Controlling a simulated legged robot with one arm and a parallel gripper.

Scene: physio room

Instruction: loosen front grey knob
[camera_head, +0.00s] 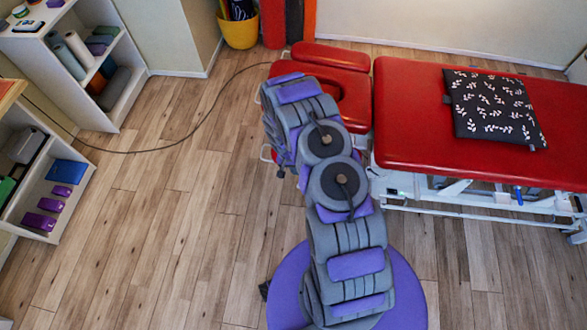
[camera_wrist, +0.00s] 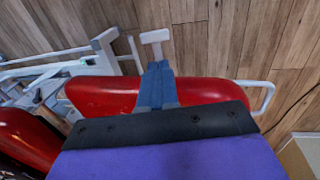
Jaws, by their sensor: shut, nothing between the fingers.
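A pale grey T-shaped knob (camera_wrist: 155,37) shows at the top middle of the wrist view, just beyond my fingertips. Its stem runs down behind the fingers; I cannot tell whether they touch it. My gripper (camera_wrist: 158,68) has its blue-grey fingers together with nothing between them. It lies in front of the red headrest pad (camera_wrist: 100,95). In the head view my arm covers part of the headrest (camera_head: 335,57) of the red treatment table (camera_head: 420,115); the knob is not visible there.
A white loop handle (camera_wrist: 268,95) sticks out right of the pad in the wrist view. Pale frame bars (camera_wrist: 105,42) stand left of the knob. A dark leaf-patterned cushion (camera_head: 495,108) lies on the table. A cable (camera_head: 190,138) crosses the open wooden floor left of my arm.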

